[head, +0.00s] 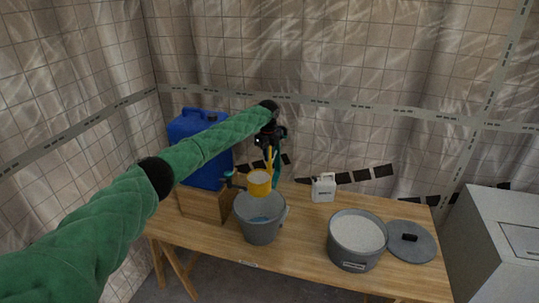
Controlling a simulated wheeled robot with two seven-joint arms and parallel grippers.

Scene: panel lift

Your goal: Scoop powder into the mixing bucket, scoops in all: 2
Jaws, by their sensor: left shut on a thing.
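My left gripper (270,147) is at the end of the green-sleeved arm, shut on the upright handle of a yellow scoop (259,184). The scoop's cup hangs over the back rim of a grey mixing bucket (260,228); I cannot tell whether it touches the rim. A grey tub of whitish powder (355,262) stands open at the right of the table. My right gripper is not in view.
A blue jerrycan (199,133) stands on a wooden box (204,205) at the left, with a tap near the bucket. A small white container (323,188) stands at the back. A grey lid (412,243) lies right of the tub. Bare wooden table (300,242) separates bucket and tub.

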